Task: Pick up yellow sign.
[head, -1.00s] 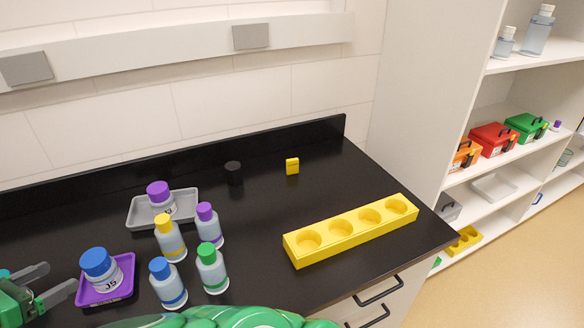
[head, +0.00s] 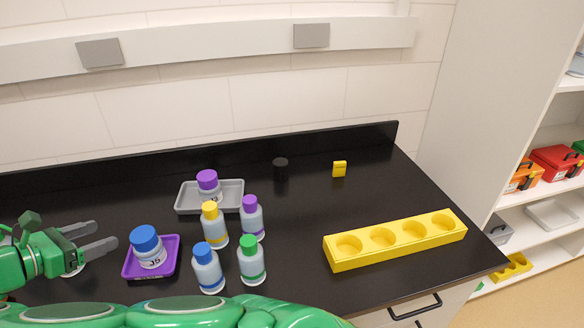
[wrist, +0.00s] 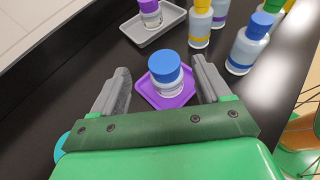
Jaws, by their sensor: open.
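The yellow sign (head: 339,169) is a small upright yellow piece near the back of the black counter, right of a black cylinder (head: 280,169). My gripper (head: 104,238) is at the far left of the counter, well away from the sign. In the wrist view my gripper (wrist: 163,92) is open. A blue-capped jar (wrist: 166,75) on a purple tray (wrist: 148,92) shows beyond and between its fingers; I cannot tell whether they touch. The sign is not in the wrist view.
A yellow four-hole rack (head: 376,254) lies at the counter's right front. Several capped bottles (head: 251,262) and a grey tray (head: 186,202) with a purple-capped jar (head: 208,184) stand left of centre. The counter between the bottles and sign is clear.

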